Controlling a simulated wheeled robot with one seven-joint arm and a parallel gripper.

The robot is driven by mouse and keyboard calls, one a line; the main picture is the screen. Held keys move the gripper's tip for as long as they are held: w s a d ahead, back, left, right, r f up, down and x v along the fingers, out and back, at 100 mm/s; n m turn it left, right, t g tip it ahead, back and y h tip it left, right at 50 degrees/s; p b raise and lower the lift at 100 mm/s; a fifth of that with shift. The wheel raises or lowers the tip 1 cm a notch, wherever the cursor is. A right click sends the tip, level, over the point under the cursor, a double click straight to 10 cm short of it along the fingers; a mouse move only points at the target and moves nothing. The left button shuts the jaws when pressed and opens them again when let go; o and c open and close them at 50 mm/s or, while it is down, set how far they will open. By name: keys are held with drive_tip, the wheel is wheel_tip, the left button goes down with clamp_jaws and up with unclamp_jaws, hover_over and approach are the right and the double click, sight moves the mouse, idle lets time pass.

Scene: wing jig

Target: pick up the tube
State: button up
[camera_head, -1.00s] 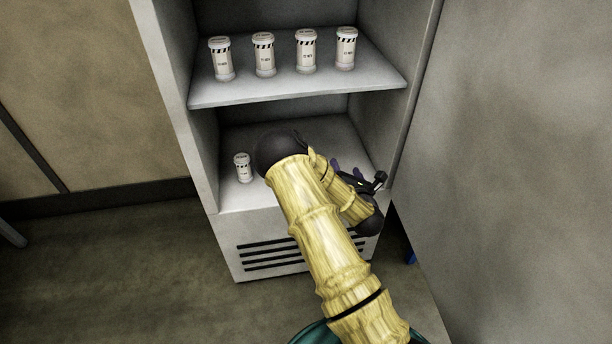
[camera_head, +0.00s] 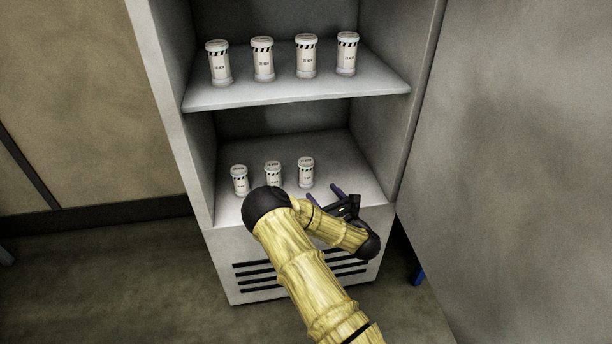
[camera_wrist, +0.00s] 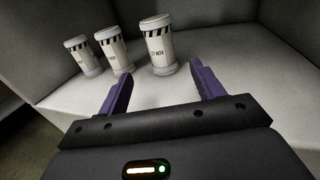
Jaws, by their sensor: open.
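Three white tubes with striped bands stand upright on the lower shelf: left (camera_head: 239,180), middle (camera_head: 273,173) and right (camera_head: 306,171). In the wrist view they show as the left tube (camera_wrist: 82,56), the middle tube (camera_wrist: 114,50) and the right tube (camera_wrist: 158,46), which looks largest. My gripper (camera_head: 332,194) is at the right front of the lower shelf, partly hidden by my arm. In the wrist view its purple fingers (camera_wrist: 158,78) are apart with nothing between them. The right tube stands beyond the fingertips, roughly in line with the gap, and appears untouched.
Several similar tubes stand in a row on the upper shelf (camera_head: 290,91), above my gripper. Cabinet side walls bound the shelves at left (camera_head: 172,110) and right. A large grey panel (camera_head: 520,150) stands close on the right. The lower shelf's right part is free of tubes.

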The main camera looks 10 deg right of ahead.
sight(309, 178)
drive_tip(key=b+x, duration=0.2)
drive_tip(key=x, duration=0.6)
drive_tip(key=shift+w+f, duration=0.1)
drive_tip(key=shift+w, duration=0.1)
drive_tip(key=b+x, duration=0.2)
drive_tip(key=x, duration=0.3)
drive_tip(key=shift+w, duration=0.1)
drive_tip(key=c, duration=1.1)
